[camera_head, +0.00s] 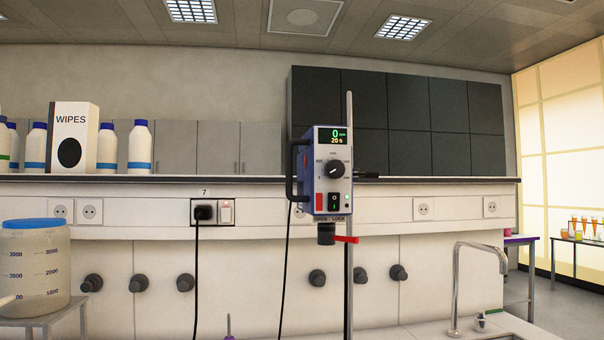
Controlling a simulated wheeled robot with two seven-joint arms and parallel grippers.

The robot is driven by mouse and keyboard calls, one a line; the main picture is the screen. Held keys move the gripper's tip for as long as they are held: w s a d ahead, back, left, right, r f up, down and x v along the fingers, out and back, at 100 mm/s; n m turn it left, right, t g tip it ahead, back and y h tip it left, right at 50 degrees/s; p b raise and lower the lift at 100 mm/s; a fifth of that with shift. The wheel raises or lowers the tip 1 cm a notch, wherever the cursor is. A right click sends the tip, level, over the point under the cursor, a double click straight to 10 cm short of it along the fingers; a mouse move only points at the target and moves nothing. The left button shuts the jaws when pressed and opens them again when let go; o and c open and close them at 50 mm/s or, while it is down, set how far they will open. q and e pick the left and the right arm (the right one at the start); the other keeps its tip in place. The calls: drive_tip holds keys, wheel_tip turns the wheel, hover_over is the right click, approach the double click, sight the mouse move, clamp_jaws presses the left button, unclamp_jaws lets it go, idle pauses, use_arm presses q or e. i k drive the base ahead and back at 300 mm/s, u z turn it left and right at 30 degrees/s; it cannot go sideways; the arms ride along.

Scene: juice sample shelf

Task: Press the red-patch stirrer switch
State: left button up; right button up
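A blue and light grey overhead stirrer (341,170) is mounted on a thin vertical rod (350,110) in the middle of the view. Its display reads 0 and 20, above a round black knob (334,168). A red patch (319,202) is on the lower left of its front face. A dark rocker switch (334,202) with green marks sits just right of that patch. A small green light shows to the right of the switch. A red lever (346,239) sticks out below the body by the OPEN and LOCK lettering. Neither of my grippers is in view.
A wall socket with a plug (204,212) and a lit switch (226,211) is left of the stirrer. A large container (35,265) stands at left, a sink tap (456,285) at right. Bottles and a WIPES box (75,115) stand on the upper shelf.

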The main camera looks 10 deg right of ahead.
sight(333, 198)
drive_tip(key=z, duration=2.2)
drive_tip(key=k, duration=1.15)
drive_tip(key=u, duration=1.6)
drive_tip(key=i, duration=0.5)
